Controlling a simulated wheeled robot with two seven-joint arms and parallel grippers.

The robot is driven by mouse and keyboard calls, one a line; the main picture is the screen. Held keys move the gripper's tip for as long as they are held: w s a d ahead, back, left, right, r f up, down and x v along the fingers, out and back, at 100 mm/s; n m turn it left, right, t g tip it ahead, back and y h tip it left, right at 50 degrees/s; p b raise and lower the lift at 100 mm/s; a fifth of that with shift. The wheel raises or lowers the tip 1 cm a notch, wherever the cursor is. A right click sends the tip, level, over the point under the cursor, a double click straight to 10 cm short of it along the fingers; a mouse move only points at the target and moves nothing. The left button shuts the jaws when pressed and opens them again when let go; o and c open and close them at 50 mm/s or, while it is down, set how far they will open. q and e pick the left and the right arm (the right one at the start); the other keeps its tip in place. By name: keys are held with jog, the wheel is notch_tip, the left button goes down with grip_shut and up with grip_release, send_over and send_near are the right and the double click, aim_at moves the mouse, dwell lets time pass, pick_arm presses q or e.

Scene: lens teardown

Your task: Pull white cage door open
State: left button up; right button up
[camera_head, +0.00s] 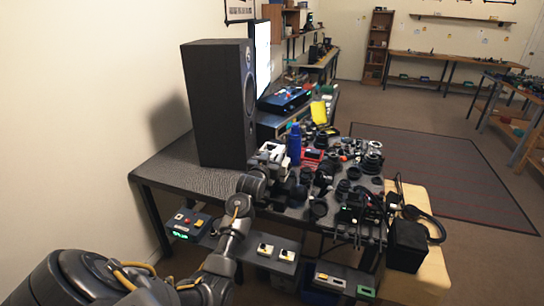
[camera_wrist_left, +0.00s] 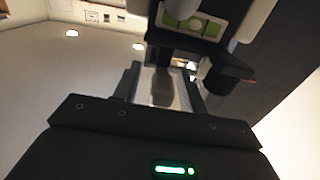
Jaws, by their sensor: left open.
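My left arm reaches in from the lower left in the head view, and my left gripper (camera_head: 270,160) is over the dark table, just right of the tall black speaker. It is open. A small white part shows at the gripper in the head view; I cannot tell whether it belongs to the gripper or to something behind it. In the left wrist view the two fingers (camera_wrist_left: 162,80) stand apart, with a blurred grey and pale shape between them. I cannot tell if they touch it. I cannot make out a white cage door in either view. My right gripper does not show.
The black speaker (camera_head: 218,105) stands close left of the gripper. A blue bottle (camera_head: 294,144), a red box (camera_head: 312,158) and many dark lens parts crowd the table (camera_head: 185,172). Black headphones (camera_head: 428,222) lie at the right. A dark piece with a green label (camera_wrist_left: 195,22) is above the fingers.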

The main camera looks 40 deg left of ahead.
pick_arm(q)
jog(key=shift+c, duration=1)
grip_shut()
jog(key=shift+w+r, duration=0.1)
